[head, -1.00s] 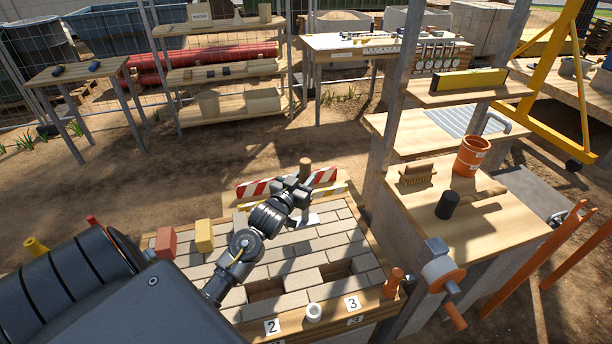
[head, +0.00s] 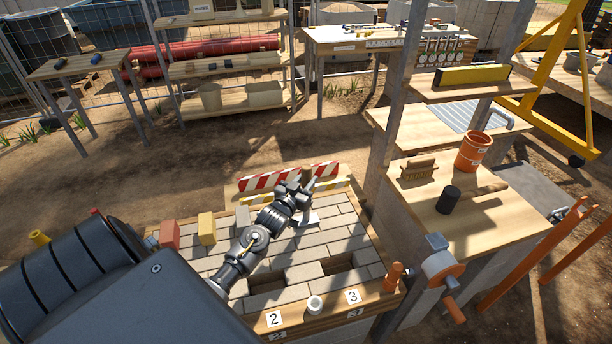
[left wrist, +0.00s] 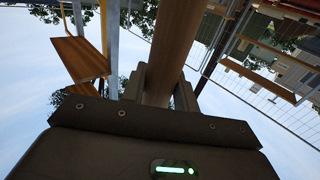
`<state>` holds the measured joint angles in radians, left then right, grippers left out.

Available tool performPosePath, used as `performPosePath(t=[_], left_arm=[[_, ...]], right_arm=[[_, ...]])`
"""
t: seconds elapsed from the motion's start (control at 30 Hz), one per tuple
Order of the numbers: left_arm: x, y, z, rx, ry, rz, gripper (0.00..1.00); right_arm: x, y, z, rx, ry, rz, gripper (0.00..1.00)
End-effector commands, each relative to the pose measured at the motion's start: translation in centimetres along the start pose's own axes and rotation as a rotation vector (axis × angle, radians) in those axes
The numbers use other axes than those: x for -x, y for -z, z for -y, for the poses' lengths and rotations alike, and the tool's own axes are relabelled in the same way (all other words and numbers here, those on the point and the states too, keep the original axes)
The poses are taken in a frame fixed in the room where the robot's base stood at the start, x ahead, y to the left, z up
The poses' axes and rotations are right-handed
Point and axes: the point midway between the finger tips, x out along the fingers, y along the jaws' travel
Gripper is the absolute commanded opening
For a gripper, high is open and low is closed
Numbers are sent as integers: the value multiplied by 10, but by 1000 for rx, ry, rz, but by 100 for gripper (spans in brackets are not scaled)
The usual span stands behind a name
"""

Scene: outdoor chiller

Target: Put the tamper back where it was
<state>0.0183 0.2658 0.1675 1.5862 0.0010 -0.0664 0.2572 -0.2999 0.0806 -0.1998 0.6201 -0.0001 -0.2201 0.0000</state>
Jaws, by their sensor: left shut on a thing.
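My left gripper (head: 304,190) is shut on an upright wooden handle, which I take to be the tamper's. In the left wrist view this handle (left wrist: 172,45) rises between the two jaws (left wrist: 160,88). In the head view only a short brown bit of the handle (head: 307,173) shows above the gripper. A pale flat piece (head: 308,219) shows just below the gripper over the paving; I cannot tell whether it is the tamper's foot or whether it touches the bricks. My right gripper is not in view.
The paved bench (head: 324,235) has open gaps near its front edge and a striped barrier (head: 287,177) behind. Red (head: 169,234) and yellow blocks (head: 206,229) stand at its left. A side bench (head: 470,235) holds a black-headed mallet (head: 448,200), a brush (head: 418,172) and an orange bucket (head: 472,152).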

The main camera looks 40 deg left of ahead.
Motion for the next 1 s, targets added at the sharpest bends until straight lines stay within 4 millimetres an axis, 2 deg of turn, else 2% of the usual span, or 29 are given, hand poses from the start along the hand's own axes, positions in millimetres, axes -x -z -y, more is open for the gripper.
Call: performPosePath(t=[0.03,0.27,0.3,0.47,0.77,0.87,1.0], left_arm=[[-1,5,0,-1,1,-12,0],[-1,3,0,-1,1,-12,0],[0,-2,0,0,0,-1,32],[0,-2,0,0,0,-1,51],[0,2,0,0,0,-1,51],[9,-1,0,0,0,0,51],[34,-2,0,-1,0,0,51]], right_arm=[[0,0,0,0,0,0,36],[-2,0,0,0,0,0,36],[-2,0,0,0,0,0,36],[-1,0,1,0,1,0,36],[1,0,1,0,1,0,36],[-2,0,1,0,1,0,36],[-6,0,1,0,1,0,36]])
